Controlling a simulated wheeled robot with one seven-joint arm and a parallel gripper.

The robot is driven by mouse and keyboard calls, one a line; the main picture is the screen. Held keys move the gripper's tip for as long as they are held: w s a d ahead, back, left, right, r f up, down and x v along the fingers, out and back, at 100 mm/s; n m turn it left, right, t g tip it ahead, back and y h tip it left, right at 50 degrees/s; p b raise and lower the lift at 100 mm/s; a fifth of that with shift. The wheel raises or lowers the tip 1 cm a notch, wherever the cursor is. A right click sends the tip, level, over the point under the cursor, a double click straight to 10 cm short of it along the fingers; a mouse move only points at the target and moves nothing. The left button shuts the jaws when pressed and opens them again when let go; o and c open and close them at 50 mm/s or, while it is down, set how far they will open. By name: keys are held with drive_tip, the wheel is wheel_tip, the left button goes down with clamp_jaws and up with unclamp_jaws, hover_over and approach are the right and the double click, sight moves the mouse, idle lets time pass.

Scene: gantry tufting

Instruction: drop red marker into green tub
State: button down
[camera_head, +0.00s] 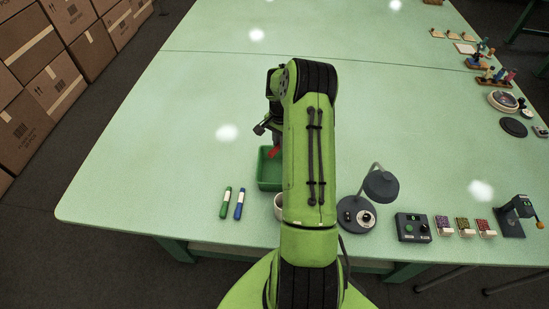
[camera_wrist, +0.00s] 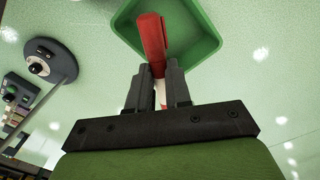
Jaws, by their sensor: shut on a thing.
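The red marker (camera_wrist: 151,40) is held between the two fingers of my gripper (camera_wrist: 159,84), which is shut on it. In the wrist view the marker points away from the fingers and overlaps the green tub (camera_wrist: 205,42). In the head view a bit of the red marker (camera_head: 274,152) shows just above the green tub (camera_head: 268,180), beside my arm. My arm hides the tub's right side. I cannot tell how high the marker is over the tub floor.
A green marker (camera_head: 225,203) and a blue marker (camera_head: 239,204) lie left of the tub. A white cup (camera_head: 279,206) stands close to the tub, partly hidden by my arm. A grey lamp (camera_head: 379,187) and a control box (camera_head: 412,227) stand to the right. The table's left half is clear.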

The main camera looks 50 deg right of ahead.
drive_tip(key=shift+w+d, duration=0.15)
drive_tip(key=shift+w, duration=0.05)
drive_tip(key=shift+s+f, duration=0.1)
drive_tip(key=shift+f, duration=0.05)
drive_tip(key=f+b, duration=0.2)
drive_tip(key=f, duration=0.1)
drive_tip(key=f+b, duration=0.1)
drive_tip(key=f, duration=0.1)
drive_tip(key=shift+s+a+f, duration=0.15)
drive_tip(key=shift+s+a, duration=0.05)
drive_tip(key=shift+a, duration=0.05)
drive_tip(key=c, duration=1)
unclamp_jaws()
wheel_tip(320, 180, up, 16)
drive_tip(key=shift+f+b, duration=0.1)
drive_tip(key=shift+b, duration=0.2)
drive_tip(key=shift+a, duration=0.1)
